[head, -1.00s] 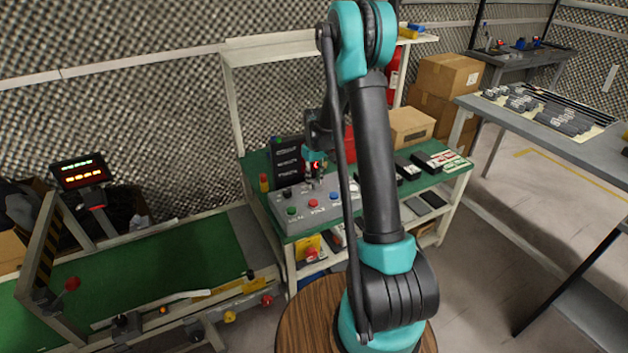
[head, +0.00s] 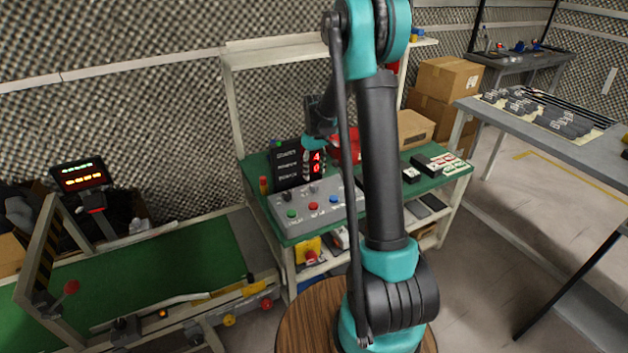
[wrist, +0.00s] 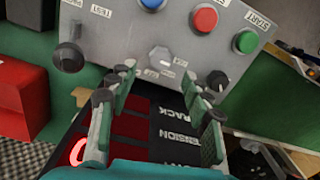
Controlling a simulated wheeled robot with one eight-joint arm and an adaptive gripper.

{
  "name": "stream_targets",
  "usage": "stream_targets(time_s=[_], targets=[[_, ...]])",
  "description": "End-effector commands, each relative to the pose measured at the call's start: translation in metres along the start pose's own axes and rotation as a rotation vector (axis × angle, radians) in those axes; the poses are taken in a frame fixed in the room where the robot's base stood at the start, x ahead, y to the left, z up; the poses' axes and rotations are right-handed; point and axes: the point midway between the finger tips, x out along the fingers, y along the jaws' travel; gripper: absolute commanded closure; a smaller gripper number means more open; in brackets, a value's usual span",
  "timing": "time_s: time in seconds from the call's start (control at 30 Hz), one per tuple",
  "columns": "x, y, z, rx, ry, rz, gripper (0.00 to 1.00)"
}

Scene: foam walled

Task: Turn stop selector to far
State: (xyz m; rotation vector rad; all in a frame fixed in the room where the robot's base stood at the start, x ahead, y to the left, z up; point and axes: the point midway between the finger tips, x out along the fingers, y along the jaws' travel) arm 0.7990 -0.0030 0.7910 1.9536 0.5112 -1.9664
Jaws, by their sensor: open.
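The grey control box (head: 322,208) sits on the green bench. In the wrist view its face (wrist: 115,35) appears upside down. A pale knob (wrist: 160,58) with small labels around it is at its middle, probably the stop selector; the labels are too blurred to read. My gripper (wrist: 158,84) is open and empty, its fingers on either side of the line to this knob. It appears apart from the knob. In the head view my gripper (head: 319,143) is above and behind the box; its fingertips are hard to make out there.
Black knobs (wrist: 68,57) (wrist: 218,80) flank the pale knob. Blue, red and green buttons (wrist: 203,20) line the box's front. A black display (head: 300,166) with red digits stands behind, close under my gripper. A red bin (head: 347,146) is beside it.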

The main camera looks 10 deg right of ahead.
Motion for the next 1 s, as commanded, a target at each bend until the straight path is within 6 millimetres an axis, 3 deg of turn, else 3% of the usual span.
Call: stream_targets(time_s=[0.1,0.33,0.83,1.0], targets=[[-0.025,0.000,0.000,0.000,0.000,0.000,0.51],[-0.056,0.000,0.000,0.000,0.000,0.000,0.51],[-0.064,-0.001,0.002,0.003,0.002,0.001,0.51],[-0.072,-0.009,0.027,0.043,0.030,0.015,0.51]])
